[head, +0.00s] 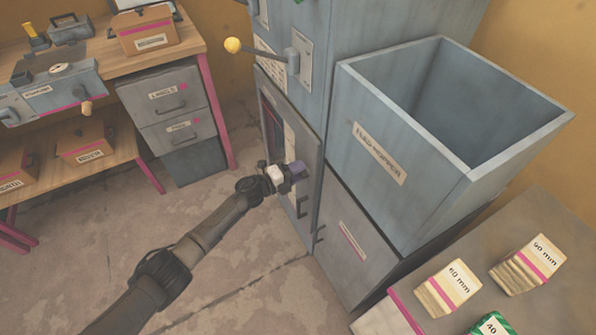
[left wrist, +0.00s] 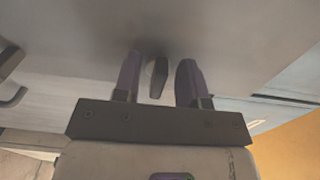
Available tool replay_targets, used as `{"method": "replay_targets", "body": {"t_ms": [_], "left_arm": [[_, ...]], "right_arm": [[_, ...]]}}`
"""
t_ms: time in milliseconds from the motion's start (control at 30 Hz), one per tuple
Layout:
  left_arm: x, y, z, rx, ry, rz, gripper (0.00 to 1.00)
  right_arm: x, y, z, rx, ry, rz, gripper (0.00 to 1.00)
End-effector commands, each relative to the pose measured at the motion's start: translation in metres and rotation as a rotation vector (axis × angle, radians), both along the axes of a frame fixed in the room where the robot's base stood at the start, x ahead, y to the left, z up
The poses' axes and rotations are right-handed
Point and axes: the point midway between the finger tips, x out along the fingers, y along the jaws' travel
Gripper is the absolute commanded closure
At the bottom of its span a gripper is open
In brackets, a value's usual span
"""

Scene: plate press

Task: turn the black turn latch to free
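The black turn latch (left wrist: 157,78) shows in the left wrist view as a small dark, narrow knob on a grey panel. My left gripper (left wrist: 158,82) is open, with one purple-grey finger on each side of the latch and a small gap visible on both sides. In the head view my left gripper (head: 299,171) is at the grey door (head: 309,143) on the front of the blue-grey machine, and it hides the latch there. Whether the fingers touch the latch cannot be told. My right gripper is not in view.
A lever with a yellow ball (head: 233,45) sticks out above. The flake hopper (head: 380,153) stands to the right, a drawer cabinet (head: 170,110) and workbench to the left. The floor (head: 90,270) between is clear.

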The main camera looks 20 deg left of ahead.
Motion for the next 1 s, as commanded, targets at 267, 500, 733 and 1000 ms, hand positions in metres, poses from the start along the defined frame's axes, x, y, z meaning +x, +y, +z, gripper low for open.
{"method": "replay_targets", "body": {"t_ms": [267, 500, 733, 1000], "left_arm": [[-0.003, 0.003, 0.000, 0.001, 0.000, 0.000, 0.62], [-0.031, 0.028, 0.002, 0.002, 0.002, 0.001, 0.62], [-0.066, 0.057, 0.002, 0.002, 0.001, 0.000, 0.62], [-0.094, 0.082, 0.001, 0.000, 0.001, 0.000, 0.62]], "right_arm": [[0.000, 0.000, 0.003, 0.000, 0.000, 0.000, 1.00], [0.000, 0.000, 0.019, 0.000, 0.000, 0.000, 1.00], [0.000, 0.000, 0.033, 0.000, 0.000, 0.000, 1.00], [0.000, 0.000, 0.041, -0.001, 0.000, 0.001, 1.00]]}}
